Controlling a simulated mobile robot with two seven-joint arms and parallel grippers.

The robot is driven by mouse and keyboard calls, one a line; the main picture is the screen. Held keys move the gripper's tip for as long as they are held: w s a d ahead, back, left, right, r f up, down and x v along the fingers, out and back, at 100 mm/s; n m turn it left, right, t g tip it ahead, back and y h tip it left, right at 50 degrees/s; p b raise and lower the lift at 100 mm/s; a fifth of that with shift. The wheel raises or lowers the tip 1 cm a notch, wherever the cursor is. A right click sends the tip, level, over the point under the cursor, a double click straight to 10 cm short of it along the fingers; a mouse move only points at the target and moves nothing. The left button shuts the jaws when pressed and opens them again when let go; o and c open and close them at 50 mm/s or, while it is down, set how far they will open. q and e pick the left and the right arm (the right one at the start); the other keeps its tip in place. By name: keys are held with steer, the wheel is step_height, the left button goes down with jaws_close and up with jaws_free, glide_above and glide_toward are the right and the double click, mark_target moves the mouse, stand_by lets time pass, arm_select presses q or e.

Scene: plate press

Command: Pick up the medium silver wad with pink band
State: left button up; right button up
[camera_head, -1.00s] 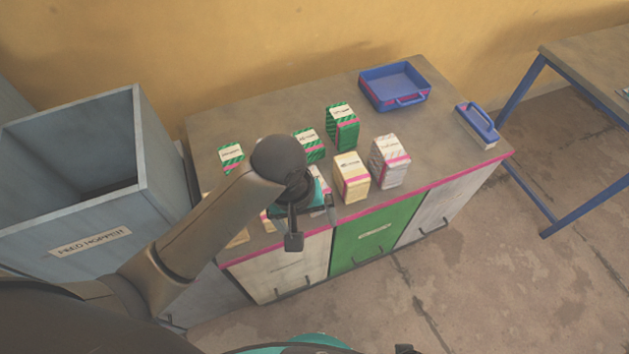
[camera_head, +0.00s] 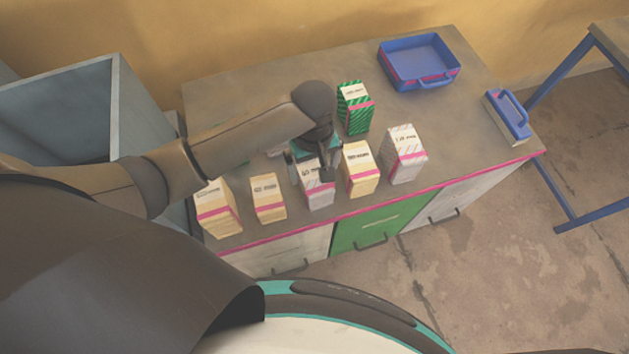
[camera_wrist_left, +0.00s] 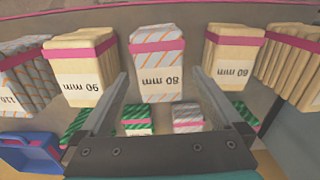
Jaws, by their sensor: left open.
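The silver wad with pink band (camera_head: 320,193), of middle size among the silver ones, stands upright near the table's front edge. Its label reads 80 mm, upside down, in the left wrist view (camera_wrist_left: 157,62). My left gripper (camera_head: 309,168) is open above and partly over it. In the left wrist view the fingertips (camera_wrist_left: 158,75) lie to either side of the wad; I cannot tell whether they touch it. A larger silver wad (camera_head: 404,158) stands to the right, and a smaller one shows in the left wrist view (camera_wrist_left: 187,116). My right gripper is not in view.
Cream wads (camera_head: 360,172) (camera_head: 268,200) stand close on both sides of it. A green striped wad (camera_head: 354,110) stands behind. A blue tray (camera_head: 440,76) and a blue-handled block (camera_head: 508,115) are at the right. A grey hopper (camera_head: 130,120) borders the table's left side.

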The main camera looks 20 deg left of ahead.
arm_select(q)
step_height(320, 180, down, 7)
steer(key=shift+r+b, duration=0.1)
steer(key=shift+b, duration=0.75)
steer(key=c, duration=1.3)
